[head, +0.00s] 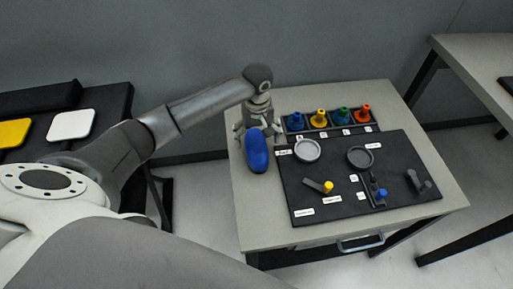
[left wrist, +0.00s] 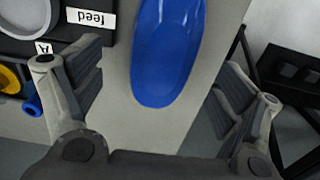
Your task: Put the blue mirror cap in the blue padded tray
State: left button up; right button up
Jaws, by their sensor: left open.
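The blue mirror cap (head: 257,152) is a glossy, elongated blue shell on the left part of the table, beside the dark mat's left edge. My left gripper (head: 257,128) is at the cap's far end, pointing down. In the left wrist view, the cap (left wrist: 168,50) lies between the open fingers (left wrist: 160,95), with a visible gap on each side; no finger is seen touching it. I see no blue padded tray in these views. My right gripper is not in view.
The dark mat (head: 300,205) holds two round grey dishes and small parts. A rack with several colored-topped items (head: 320,118) stands behind it. At left, a black bench carries a yellow pad (head: 13,132) and a white pad (head: 71,125). Another table (head: 470,52) is at right.

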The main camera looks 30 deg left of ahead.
aim_at(256, 142)
pick_arm(q)
jog(key=f, duration=0.5)
jog(key=shift+s+a+f, duration=0.1)
jog(key=shift+s, duration=0.1)
jog(key=shift+c, duration=0.4)
jog(key=c, duration=1.1)
